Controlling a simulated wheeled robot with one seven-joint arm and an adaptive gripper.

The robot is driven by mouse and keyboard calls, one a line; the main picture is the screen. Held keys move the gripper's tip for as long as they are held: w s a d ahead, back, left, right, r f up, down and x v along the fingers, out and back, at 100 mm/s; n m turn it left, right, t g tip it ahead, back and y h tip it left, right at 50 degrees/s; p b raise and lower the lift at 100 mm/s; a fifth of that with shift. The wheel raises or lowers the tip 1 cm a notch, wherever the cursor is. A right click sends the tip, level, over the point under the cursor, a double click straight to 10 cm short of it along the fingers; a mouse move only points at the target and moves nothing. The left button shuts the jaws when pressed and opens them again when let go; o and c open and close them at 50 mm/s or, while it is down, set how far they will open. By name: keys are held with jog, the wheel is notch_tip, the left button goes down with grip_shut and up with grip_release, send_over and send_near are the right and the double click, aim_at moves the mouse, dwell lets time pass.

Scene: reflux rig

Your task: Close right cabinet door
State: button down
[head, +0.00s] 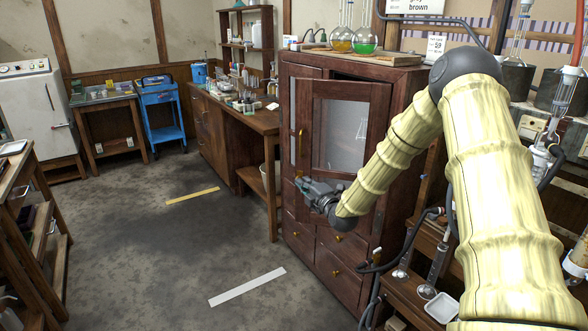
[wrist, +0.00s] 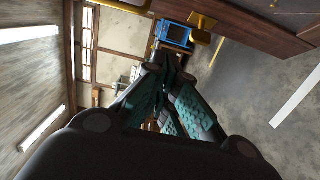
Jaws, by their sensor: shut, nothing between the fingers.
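The dark wooden cabinet (head: 402,82) stands at centre in the head view. Its right door (head: 379,115), with a glass pane, stands ajar; a dark gap shows above it and its free edge overlaps the left door (head: 304,88). A yellow upright handle (head: 300,145) is on the free edge. My gripper (head: 299,182) is shut and empty, by the door's lower free corner, just below the handle. I cannot tell whether it touches the door. In the wrist view, the shut fingers (wrist: 170,72) point past a brown wooden panel with a yellow handle (wrist: 201,28).
Flasks with yellow and green liquid (head: 363,40) stand on the cabinet top. Drawers (head: 340,265) are below the doors. A wooden bench (head: 262,122) is to the left, with a blue cart (head: 163,110) beyond. The floor (head: 150,250) left of the cabinet is clear.

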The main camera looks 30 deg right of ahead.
jog(key=w+d+p, duration=0.2)
jog(key=w+d, duration=0.1)
jog(key=w, duration=1)
jog(key=shift+r, duration=0.15)
jog(key=shift+w, duration=0.1)
